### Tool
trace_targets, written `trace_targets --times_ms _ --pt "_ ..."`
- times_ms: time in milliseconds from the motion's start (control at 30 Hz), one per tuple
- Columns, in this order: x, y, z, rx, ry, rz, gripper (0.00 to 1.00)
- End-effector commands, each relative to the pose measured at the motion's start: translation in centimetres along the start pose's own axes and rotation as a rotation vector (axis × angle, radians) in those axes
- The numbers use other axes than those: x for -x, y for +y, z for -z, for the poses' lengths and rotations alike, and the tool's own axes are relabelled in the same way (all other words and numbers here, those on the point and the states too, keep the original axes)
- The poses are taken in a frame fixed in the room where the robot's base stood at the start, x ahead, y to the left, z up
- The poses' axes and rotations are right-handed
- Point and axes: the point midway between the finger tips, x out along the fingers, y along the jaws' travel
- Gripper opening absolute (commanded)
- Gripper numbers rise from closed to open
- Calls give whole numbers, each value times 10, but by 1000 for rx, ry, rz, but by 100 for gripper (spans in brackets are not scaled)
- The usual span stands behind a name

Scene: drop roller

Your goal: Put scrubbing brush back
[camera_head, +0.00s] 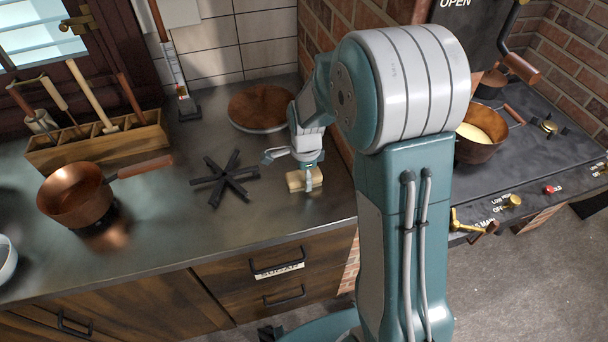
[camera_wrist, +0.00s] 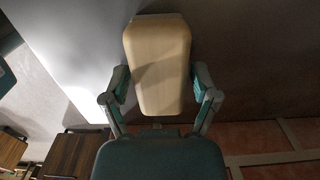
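The scrubbing brush (camera_head: 297,182) shows as a pale wooden block on the grey metal counter, near the counter's right end. In the wrist view its pale, smooth wooden back (camera_wrist: 158,65) fills the middle; no bristles show. My gripper (camera_head: 291,169) is right over the brush. In the head view its fingers look spread, one out to the left and one down in front of the block. In the wrist view the fingers of my gripper (camera_wrist: 162,84) stand on either side of the brush. I cannot tell whether either finger touches it.
A black star-shaped trivet (camera_head: 226,179) lies just left of the brush. A round copper-coloured lid (camera_head: 260,106) lies behind. A wooden rack (camera_head: 95,145) with several long-handled tools stands at the back left. A copper pan (camera_head: 76,196) sits in front of it. A brick wall (camera_head: 318,40) rises at right.

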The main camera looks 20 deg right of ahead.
Motion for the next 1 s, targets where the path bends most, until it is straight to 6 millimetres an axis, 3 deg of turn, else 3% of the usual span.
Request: trace_targets --times_ms 467,567,1000 --pt "4 0 0 0 0 2 96" --pt "15 -1 0 0 0 3 96" --pt "102 -1 0 0 0 4 96"
